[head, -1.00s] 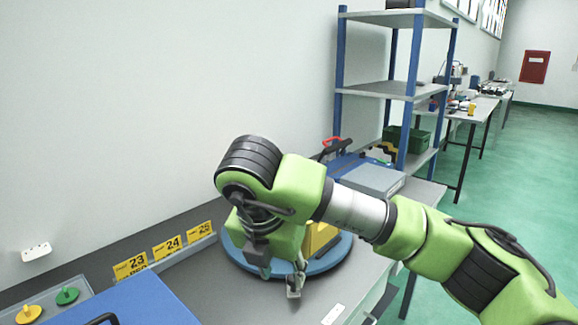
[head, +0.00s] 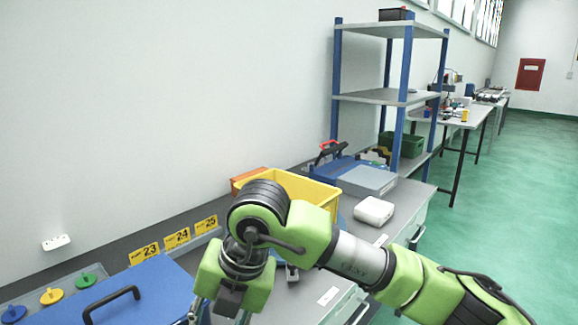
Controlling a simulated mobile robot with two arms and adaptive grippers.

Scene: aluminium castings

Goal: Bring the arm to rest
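My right arm (head: 365,265) comes in from the lower right and is bent over the front of the workbench. Its green wrist hangs down, with the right gripper (head: 220,316) at the bottom edge of the view. Two fingers show apart beside the blue case, but their tips are cut off by the frame. I see nothing between the visible parts. A small grey metal piece (head: 292,273) lies on the bench to the right of the wrist, apart from the gripper. My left gripper is not in view.
A blue case (head: 130,290) with a black handle is at lower left, close to the gripper. A yellow bin (head: 290,186) stands behind the arm. A white box (head: 374,211) and a grey case (head: 367,181) lie farther right. The shelf rack (head: 398,97) stands behind them.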

